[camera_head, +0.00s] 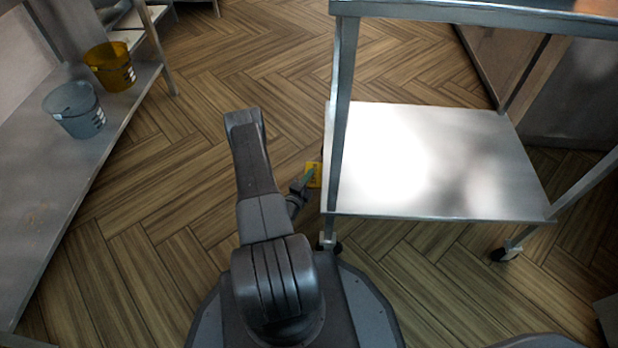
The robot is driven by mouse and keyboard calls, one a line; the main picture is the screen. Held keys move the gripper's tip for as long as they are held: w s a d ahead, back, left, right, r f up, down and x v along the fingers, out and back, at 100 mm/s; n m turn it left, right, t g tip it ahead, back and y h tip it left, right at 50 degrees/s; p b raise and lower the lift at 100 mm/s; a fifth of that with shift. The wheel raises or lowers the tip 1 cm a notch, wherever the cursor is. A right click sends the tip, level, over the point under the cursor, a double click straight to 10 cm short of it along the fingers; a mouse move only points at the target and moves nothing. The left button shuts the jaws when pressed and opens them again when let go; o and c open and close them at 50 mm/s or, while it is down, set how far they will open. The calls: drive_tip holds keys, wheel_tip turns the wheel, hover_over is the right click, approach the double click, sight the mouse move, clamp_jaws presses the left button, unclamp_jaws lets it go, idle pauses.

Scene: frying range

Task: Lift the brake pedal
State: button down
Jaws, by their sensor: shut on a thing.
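A metal cart (440,190) stands right of my arm, with a bright lower shelf and thin upright legs. A small yellow brake pedal (315,176) shows low beside the cart's left edge, partly hidden by my gripper and the cart. My gripper (307,178) reaches it from the left and is shut on it. The fingertips are small and dark in this view, so the exact hold on the pedal is hard to make out.
Cart casters (503,254) stand on the wood-pattern floor. At the left, a low metal shelf (60,205) holds a grey bucket (76,110) and a yellow bucket (111,66). The floor between shelf and cart is clear beyond my arm.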

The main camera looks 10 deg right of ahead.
drive_tip(key=shift+r+m, duration=0.2)
drive_tip(key=shift+m, duration=0.1)
drive_tip(key=c, duration=1.5)
unclamp_jaws()
